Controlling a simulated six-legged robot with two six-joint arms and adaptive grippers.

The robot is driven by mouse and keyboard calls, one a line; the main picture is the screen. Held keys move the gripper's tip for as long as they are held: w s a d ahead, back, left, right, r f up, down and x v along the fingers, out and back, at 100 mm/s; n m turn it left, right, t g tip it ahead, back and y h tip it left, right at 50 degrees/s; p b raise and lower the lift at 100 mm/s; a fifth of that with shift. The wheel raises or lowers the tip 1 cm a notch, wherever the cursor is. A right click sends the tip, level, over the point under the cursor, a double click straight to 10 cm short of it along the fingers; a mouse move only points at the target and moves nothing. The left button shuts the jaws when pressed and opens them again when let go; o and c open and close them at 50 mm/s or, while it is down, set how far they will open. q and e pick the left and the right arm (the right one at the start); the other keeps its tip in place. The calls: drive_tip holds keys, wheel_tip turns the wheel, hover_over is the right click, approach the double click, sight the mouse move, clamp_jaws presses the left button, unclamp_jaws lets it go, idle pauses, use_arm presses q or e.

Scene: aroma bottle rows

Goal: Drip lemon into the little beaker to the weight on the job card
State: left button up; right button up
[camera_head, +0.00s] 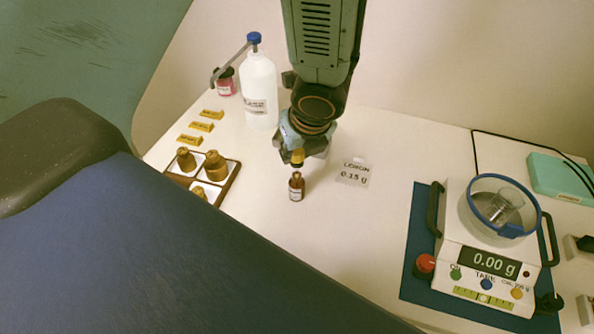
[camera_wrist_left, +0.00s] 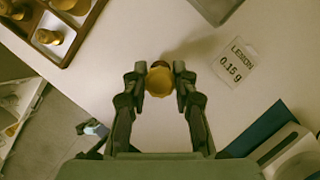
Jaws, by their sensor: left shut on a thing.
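My left gripper (camera_head: 298,152) is shut on the yellow cap (camera_wrist_left: 160,82) of a small amber bottle (camera_head: 296,188). The bottle stands upright on the table under the gripper; only a bit of brown shows behind the cap in the wrist view. I cannot tell whether cap and neck touch. The job card (camera_head: 353,172) reads "LEMON 0.15 g" and also shows in the wrist view (camera_wrist_left: 233,65). The little beaker (camera_head: 505,205) is inside a blue-rimmed clear shield (camera_head: 470,203) on the scale (camera_head: 462,247), which reads 0.00 g. My right gripper is not in view.
A wooden tray (camera_head: 233,176) with several gold-capped bottles stands left, beside several yellow labels (camera_head: 200,127). A white bottle with blue cap (camera_head: 259,90) and a red jar (camera_head: 226,85) stand behind. A teal box (camera_head: 560,176) lies right. Table between card and scale is clear.

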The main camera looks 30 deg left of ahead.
use_arm(q)
wheel_tip(320, 180, up, 6)
drive_tip(key=p, duration=0.5)
drive_tip(key=shift+f, duration=0.25)
